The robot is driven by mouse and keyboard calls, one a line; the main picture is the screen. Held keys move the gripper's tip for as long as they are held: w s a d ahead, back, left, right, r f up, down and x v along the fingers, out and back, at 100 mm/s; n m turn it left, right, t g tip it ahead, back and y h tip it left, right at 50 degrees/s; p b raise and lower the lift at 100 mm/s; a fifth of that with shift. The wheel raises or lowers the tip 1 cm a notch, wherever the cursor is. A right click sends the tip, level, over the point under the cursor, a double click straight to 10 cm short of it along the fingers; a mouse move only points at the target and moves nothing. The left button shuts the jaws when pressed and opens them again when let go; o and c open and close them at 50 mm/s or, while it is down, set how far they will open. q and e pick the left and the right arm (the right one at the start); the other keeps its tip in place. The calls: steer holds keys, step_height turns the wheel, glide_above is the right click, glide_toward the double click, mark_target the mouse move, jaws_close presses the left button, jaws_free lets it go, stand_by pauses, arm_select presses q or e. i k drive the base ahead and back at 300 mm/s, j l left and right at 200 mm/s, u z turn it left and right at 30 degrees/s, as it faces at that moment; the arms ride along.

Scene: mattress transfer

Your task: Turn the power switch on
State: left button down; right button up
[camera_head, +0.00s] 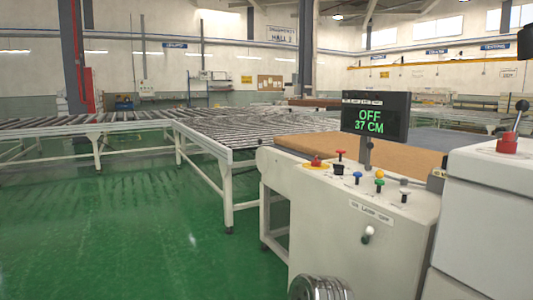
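The grey control panel (345,187) stands right of centre. Its display (375,117) reads OFF and 37 CM in green. On its top are a red button on a yellow plate (316,163), a black knob (338,169), and several small coloured push knobs, among them a red one (341,154) and a yellow one (379,175). Neither gripper is in view.
A white cabinet (490,185) with a red-based lever (508,143) stands close on the right. A ribbed metal part (320,288) shows at the bottom edge. Roller conveyors (240,130) run behind. The green floor (120,220) at left is clear.

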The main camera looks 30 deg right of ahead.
mark_target(315, 162)
steer(key=i, duration=0.75)
steer(key=i+z, duration=0.15)
steer(key=i, duration=0.65)
steer(key=i+j, duration=0.2)
steer(key=i, duration=0.55)
